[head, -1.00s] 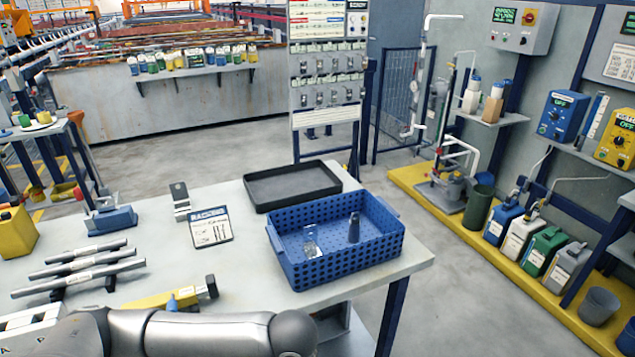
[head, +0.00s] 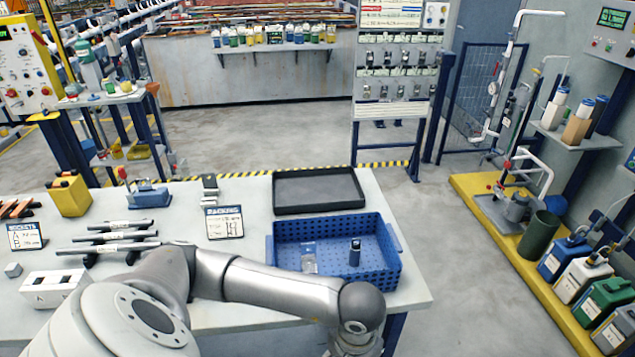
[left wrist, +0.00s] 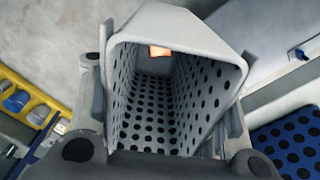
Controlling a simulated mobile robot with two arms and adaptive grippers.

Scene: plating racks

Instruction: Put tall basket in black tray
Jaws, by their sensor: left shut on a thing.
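The tall basket (left wrist: 150,120) is grey with round holes and fills the middle of the left wrist view, its open mouth facing the camera. My left gripper (left wrist: 165,130) is shut on it, with a finger on each side. In the head view my left arm reaches across the table's front, and its wrist is cut off by the bottom edge, so the basket is hidden there. The black tray (head: 318,190) lies empty and flat at the back right of the table, behind the blue crate. My right gripper is in neither view.
A blue perforated crate (head: 390,262) with a dark bottle and a clear item stands between my arm and the black tray. It also shows in the left wrist view (left wrist: 290,140). A label card (head: 224,222) and metal bars (head: 112,237) lie to the left.

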